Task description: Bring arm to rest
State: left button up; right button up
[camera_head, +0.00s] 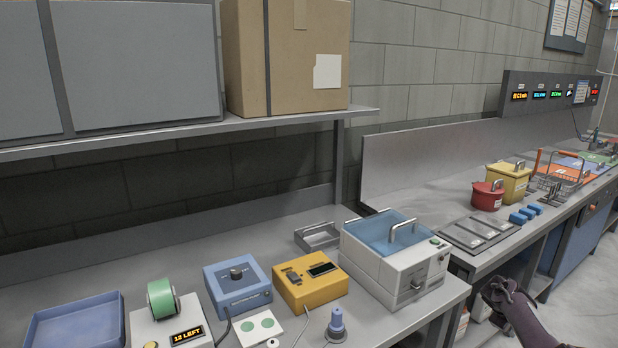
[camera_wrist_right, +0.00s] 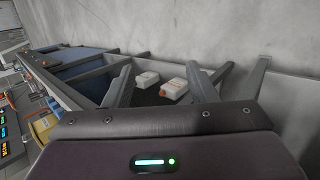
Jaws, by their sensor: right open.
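My right gripper (camera_head: 497,292) is at the lower right of the head view, out in front of the bench edge and to the right of the white device. It is empty. In the right wrist view the two fingers of the right gripper (camera_wrist_right: 161,82) stand wide apart with nothing between their tips. Two small white boxes, the left box (camera_wrist_right: 147,79) and the right box (camera_wrist_right: 174,88), show beyond the fingers, apart from them. My left gripper is in neither view.
The near bench holds a blue tray (camera_head: 75,322), a green roll (camera_head: 162,298), a blue box (camera_head: 238,285), a yellow box (camera_head: 310,279) and a white device with a blue lid (camera_head: 395,262). A red pot (camera_head: 487,195) stands on the far bench. Floor shows at the right.

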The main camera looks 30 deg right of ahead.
jog(key=s+a+f+n+t+h, duration=0.15)
jog(key=s+f+n+t, duration=0.35)
jog(key=s+f, duration=1.25)
jog(key=s+a+f+g+y, duration=0.15)
jog(key=s+a+f, duration=0.25)
jog(key=a+f, duration=0.7)
jog(key=s+a+f+g+y, duration=0.1)
jog(key=s+a+f+y, duration=0.35)
jog(key=a, duration=1.05)
jog(key=a+f+y, duration=0.1)
jog(key=a+f, duration=0.2)
jog(key=a, duration=0.8)
jog(key=a+f+m+y, duration=0.1)
jog(key=a+f, duration=0.2)
jog(key=a, duration=0.8)
jog(key=a+f+m+y, duration=0.1)
jog(key=a+f, duration=0.2)
jog(key=a, duration=0.8)
jog(key=shift+s+a+f, duration=0.2)
jog(key=shift+s+a, duration=0.15)
jog(key=shift+s, duration=0.05)
